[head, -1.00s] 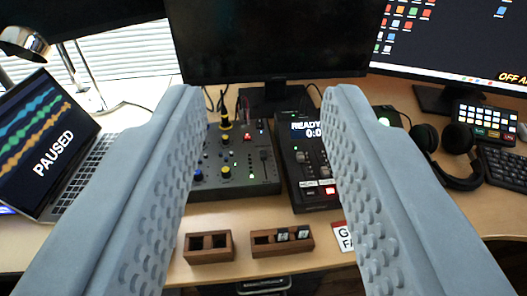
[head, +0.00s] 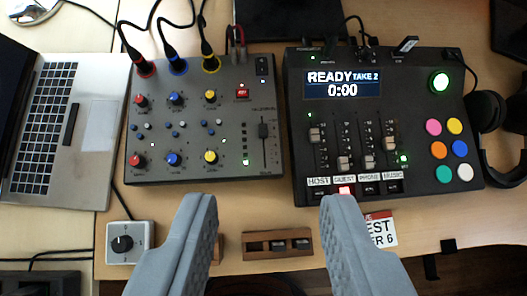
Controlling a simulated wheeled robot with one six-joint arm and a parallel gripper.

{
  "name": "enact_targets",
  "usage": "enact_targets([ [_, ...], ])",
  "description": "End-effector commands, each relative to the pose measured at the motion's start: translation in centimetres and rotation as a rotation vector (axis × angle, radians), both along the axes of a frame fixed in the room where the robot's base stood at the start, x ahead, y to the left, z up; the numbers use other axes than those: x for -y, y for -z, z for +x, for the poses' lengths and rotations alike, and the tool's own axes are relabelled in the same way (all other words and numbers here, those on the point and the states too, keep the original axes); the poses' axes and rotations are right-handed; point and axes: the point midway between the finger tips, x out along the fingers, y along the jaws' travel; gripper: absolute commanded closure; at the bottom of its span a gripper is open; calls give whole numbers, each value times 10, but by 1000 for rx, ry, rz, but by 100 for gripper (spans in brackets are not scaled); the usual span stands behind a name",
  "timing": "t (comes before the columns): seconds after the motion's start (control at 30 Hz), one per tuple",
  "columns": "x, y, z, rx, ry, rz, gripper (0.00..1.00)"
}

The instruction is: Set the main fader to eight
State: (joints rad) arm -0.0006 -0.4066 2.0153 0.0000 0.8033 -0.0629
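The grey mixer (head: 205,165) lies left of centre in the head view. A single long fader (head: 263,130) runs down its right side, with a dark cap near the upper end of the slot. Its printed scale and label are too small to read. To the right, the black console (head: 440,115) has several faders over the labels HOST, GUEST, PHONE and MUSIC. My gripper (head: 268,199) is open and empty. Its fingers spread wide near the front edges of both devices, and neither seems to touch anything.
A laptop (head: 95,125) lies at the left and a small knob box (head: 128,242) at the front left. A wooden holder (head: 262,246) and a printed card (head: 380,229) lie in front of the devices. Cables rise behind the mixer; headphones (head: 495,115) are at the right.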

Motion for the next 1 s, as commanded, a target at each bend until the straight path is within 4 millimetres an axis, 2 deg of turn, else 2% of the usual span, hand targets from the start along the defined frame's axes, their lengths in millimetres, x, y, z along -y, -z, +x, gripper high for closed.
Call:
enact_targets([
  [0.03, 0, 5, 12, -48, -3, -3, 65],
  [0.2, 0, 22, 44, -211, -14, -10, 65],
  [0.6, 0, 64, 109, -586, -44, -20, 65],
  [0.8, 0, 77, 126, -701, -54, -21, 65],
  [1.0, 0, 84, 130, -732, -56, -21, 65],
])
